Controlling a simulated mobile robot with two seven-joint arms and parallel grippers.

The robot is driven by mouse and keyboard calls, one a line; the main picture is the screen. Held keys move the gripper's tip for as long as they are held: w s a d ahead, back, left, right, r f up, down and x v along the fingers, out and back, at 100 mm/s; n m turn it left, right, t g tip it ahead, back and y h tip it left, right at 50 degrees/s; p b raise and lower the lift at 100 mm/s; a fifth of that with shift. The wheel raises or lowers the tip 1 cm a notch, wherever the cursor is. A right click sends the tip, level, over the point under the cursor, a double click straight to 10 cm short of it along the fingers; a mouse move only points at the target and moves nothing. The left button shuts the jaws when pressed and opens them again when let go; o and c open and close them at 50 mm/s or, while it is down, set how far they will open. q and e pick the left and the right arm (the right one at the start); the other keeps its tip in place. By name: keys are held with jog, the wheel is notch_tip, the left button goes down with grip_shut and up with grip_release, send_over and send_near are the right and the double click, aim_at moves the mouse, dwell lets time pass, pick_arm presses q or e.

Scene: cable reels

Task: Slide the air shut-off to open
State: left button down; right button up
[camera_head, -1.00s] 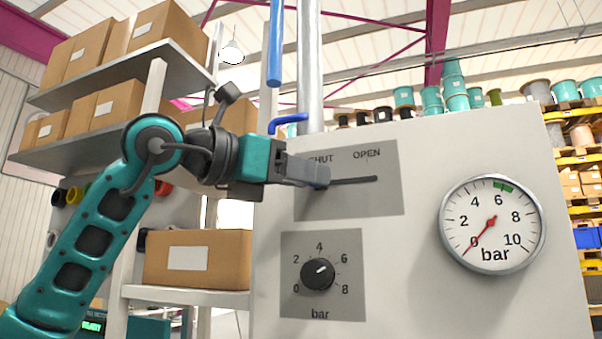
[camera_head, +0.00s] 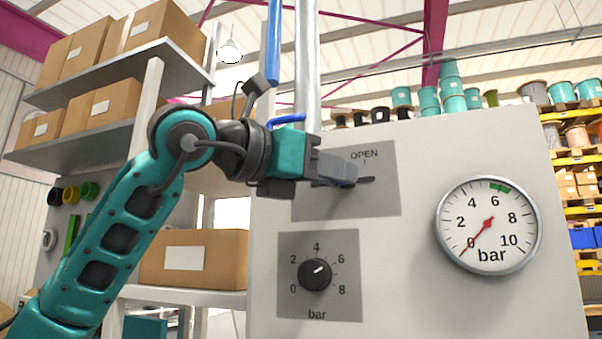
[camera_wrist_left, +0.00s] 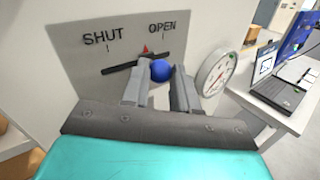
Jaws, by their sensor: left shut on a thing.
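The air shut-off is a slider in a dark slot on a grey plate (camera_head: 384,205), marked SHUT and OPEN. Its blue round knob (camera_wrist_left: 161,70) shows between the fingers of my left gripper (camera_wrist_left: 160,84) in the left wrist view. My left gripper is shut on the knob. A small red pointer (camera_wrist_left: 145,49) above the slot stands between the two marks, closer to OPEN. In the head view, my left gripper (camera_head: 350,177) covers the knob and the SHUT label. My right gripper is not in view.
Below the plate is a black dial (camera_head: 315,274) marked in bar. To the right, a round pressure gauge (camera_head: 489,226) has its red needle near 0. A blue pipe lever (camera_head: 287,120) is above the arm. A laptop (camera_wrist_left: 275,88) stands at right in the wrist view.

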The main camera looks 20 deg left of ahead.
pick_arm(q)
jog(key=d, duration=0.2)
jog(key=shift+s+d, duration=0.1)
jog(key=shift+d, duration=0.3)
jog(key=c, duration=1.3)
grip_release()
jog(key=o, duration=0.4)
jog(key=shift+d, duration=0.2)
jog(key=shift+o, duration=0.2)
jog(key=shift+a, duration=0.1)
